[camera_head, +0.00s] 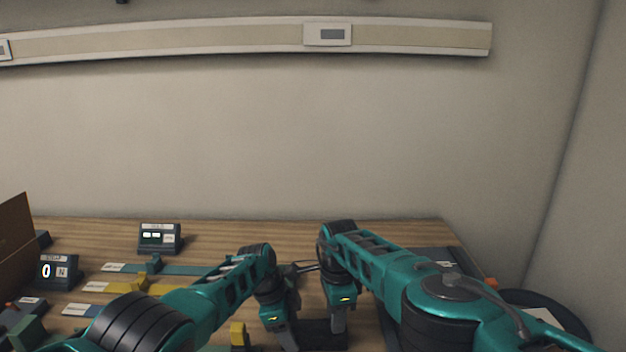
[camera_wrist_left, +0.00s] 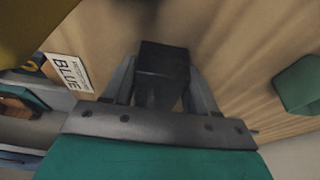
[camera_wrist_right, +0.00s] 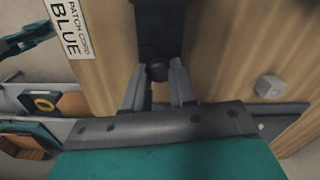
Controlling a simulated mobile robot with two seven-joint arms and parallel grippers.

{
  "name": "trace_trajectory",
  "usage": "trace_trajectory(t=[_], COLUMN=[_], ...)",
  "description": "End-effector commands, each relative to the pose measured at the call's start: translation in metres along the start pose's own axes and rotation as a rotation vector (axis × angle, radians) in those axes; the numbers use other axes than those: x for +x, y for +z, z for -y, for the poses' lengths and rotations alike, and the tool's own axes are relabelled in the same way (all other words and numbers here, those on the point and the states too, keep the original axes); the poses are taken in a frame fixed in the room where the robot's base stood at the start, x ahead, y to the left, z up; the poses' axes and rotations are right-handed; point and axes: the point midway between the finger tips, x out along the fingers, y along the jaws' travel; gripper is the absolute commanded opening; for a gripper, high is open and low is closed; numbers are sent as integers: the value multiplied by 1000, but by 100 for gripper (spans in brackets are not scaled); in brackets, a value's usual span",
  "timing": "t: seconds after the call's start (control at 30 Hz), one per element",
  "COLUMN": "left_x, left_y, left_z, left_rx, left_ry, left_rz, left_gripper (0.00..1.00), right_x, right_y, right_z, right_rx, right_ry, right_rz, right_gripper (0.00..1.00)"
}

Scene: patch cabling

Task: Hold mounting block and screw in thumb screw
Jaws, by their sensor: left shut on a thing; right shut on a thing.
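My left gripper (camera_head: 287,338) is low over the front of the table in the head view. In the left wrist view its fingers (camera_wrist_left: 160,92) are shut on a dark mounting block (camera_wrist_left: 163,60). My right gripper (camera_head: 340,318) is close to its right. In the right wrist view its fingers (camera_wrist_right: 158,84) are shut on a small dark round thumb screw (camera_wrist_right: 158,71), which sits against the end of the dark block (camera_wrist_right: 158,30). Whether the screw is threaded in cannot be seen. In the head view the block (camera_head: 322,335) shows dark between and below the grippers.
A label reading BLUE (camera_wrist_right: 68,25) lies beside the block. Small display boxes (camera_head: 160,238) and (camera_head: 57,271) stand at the left of the table, near blue and yellow strips (camera_head: 130,287). A wall is behind.

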Motion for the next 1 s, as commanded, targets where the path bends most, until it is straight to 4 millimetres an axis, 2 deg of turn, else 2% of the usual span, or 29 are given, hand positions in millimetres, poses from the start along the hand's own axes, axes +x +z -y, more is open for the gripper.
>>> trace_trajectory(t=[0.03, 0.4, 0.73, 1.0], left_x=[-1, -1, -1, -1], left_y=[5, 4, 4, 4], left_z=[2, 2, 2, 2], left_rx=[-6, -6, -6, -5], left_ry=[-6, -6, -6, -6], left_rz=[7, 7, 7, 6], left_gripper=[26, 26, 26, 26], right_x=[1, 1, 1, 2], right_y=[-3, -2, -1, 0], right_z=[-1, -1, -2, -2], right_rx=[30, 68, 428, 490], right_ry=[6, 7, 6, 7], right_rz=[-6, -5, -6, -5], right_gripper=[0, 0, 0, 0])
